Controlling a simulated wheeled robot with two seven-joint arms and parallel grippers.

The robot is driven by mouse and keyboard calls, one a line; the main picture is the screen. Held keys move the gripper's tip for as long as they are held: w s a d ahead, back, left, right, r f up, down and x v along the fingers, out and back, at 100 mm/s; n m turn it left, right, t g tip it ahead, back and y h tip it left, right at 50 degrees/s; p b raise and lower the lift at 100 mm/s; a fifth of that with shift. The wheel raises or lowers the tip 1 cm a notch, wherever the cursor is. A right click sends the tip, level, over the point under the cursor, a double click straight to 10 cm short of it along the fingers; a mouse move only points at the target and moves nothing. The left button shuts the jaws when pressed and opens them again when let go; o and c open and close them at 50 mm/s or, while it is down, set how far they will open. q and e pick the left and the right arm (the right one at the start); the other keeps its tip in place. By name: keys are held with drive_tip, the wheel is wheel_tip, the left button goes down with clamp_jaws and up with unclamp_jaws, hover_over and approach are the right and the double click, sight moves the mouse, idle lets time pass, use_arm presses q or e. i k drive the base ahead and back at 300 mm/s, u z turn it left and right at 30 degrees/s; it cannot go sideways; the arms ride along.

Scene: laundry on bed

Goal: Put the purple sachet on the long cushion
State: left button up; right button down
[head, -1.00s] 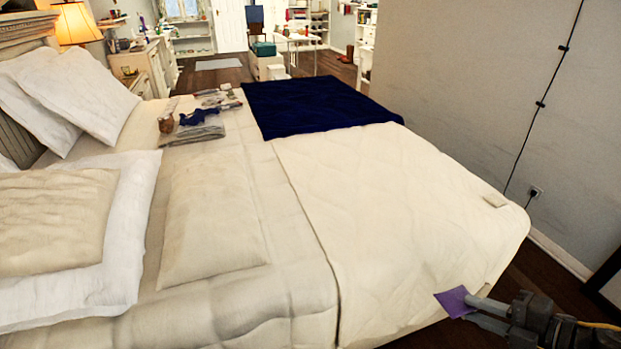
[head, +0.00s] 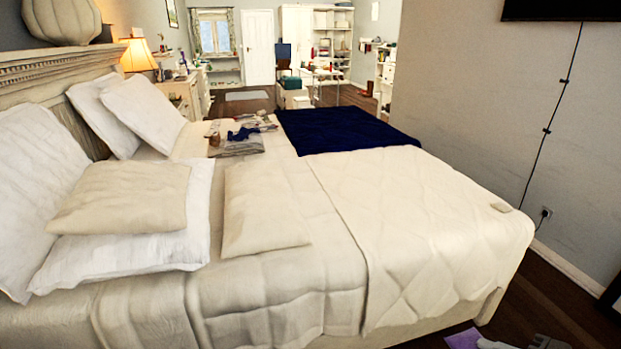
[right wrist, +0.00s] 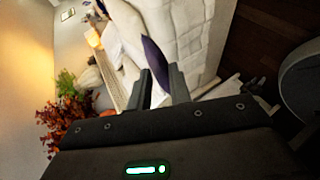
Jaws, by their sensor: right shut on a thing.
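The purple sachet (head: 463,340) is a flat piece at the bottom edge of the head view, partly cut off. My right gripper (head: 484,344) is shut on it, in front of the bed's near right corner and apart from the bed. The sachet also shows between the fingertips in the right wrist view (right wrist: 155,62), seen nearly edge-on. A long beige cushion (head: 262,208) lies flat on the bed, left of the cream quilt and well to the left of the sachet. Its top is bare. My left gripper is not in view.
A second beige cushion (head: 125,197) rests on white pillows (head: 190,240) at the left. A dark blue blanket (head: 340,129) covers the bed's far end, with folded clothes (head: 238,147) beside it. A small beige item (head: 501,207) lies at the quilt's right edge. The quilt is otherwise clear.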

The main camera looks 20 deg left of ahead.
sight(259, 185)
drive_tip(key=u, duration=1.6)
drive_tip(key=i, duration=0.65)
